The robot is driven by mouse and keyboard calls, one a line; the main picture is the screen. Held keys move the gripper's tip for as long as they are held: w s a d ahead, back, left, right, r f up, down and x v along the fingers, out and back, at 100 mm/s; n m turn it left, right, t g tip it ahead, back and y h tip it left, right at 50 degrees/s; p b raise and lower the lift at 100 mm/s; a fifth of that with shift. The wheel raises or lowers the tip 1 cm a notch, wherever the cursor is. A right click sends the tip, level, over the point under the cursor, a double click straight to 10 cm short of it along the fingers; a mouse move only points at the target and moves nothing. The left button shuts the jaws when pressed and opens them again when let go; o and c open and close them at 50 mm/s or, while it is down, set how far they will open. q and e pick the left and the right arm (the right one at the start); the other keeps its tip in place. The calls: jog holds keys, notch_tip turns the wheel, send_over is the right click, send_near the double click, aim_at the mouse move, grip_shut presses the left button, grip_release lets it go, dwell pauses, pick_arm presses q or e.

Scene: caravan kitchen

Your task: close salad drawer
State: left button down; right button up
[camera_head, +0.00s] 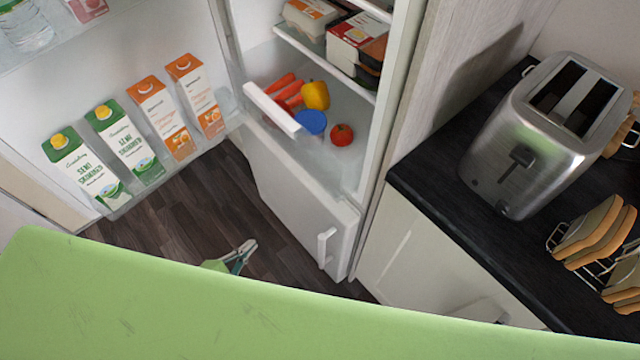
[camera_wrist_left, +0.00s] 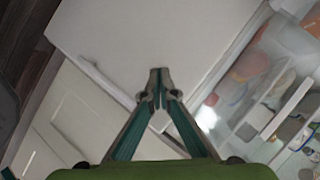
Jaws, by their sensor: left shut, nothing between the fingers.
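The salad drawer's white front bar (camera_head: 272,110) is at the bottom left of the open fridge in the head view, near the fridge's front edge. It appears partly pulled out; how far I cannot tell. Carrots (camera_head: 284,88), a yellow pepper (camera_head: 315,95), a blue round item (camera_head: 312,122) and a tomato (camera_head: 342,134) lie behind or beside it. My left gripper (camera_head: 246,250) is low over the floor, in front of the lower white door. In the left wrist view its fingertips (camera_wrist_left: 159,80) are together and empty, apart from the drawer. My right gripper is not seen.
The fridge door at left stands open, holding several cartons (camera_head: 127,142). The lower door (camera_head: 300,200) below the drawer has a white handle (camera_head: 325,247). A counter (camera_head: 440,205) with a toaster (camera_head: 545,130) is at right. A green surface (camera_head: 200,310) hides the foreground.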

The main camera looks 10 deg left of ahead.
pick_arm(q)
jog(key=w+d+r+m+t+h+b, duration=0.1)
jog(key=d+r+m+h, duration=0.15)
jog(key=r, duration=0.35)
jog(key=w+d+r+m+t+h, duration=0.1)
jog(key=d+r+m, duration=0.15)
jog(key=r, duration=0.25)
jog(key=m+h, duration=0.4)
jog(key=m, duration=0.2)
send_near(331, 176)
jog(key=p+x, duration=0.2)
jog(key=x, duration=0.5)
jog(key=b+x, duration=0.3)
jog(key=x, duration=1.3)
jog(key=shift+d+r+b, duration=0.1)
jog(key=shift+d+b, duration=0.1)
jog(key=shift+b, duration=0.1)
jog(key=shift+w+d, duration=0.1)
jog(key=shift+w, duration=0.05)
jog(key=shift+r, duration=0.3)
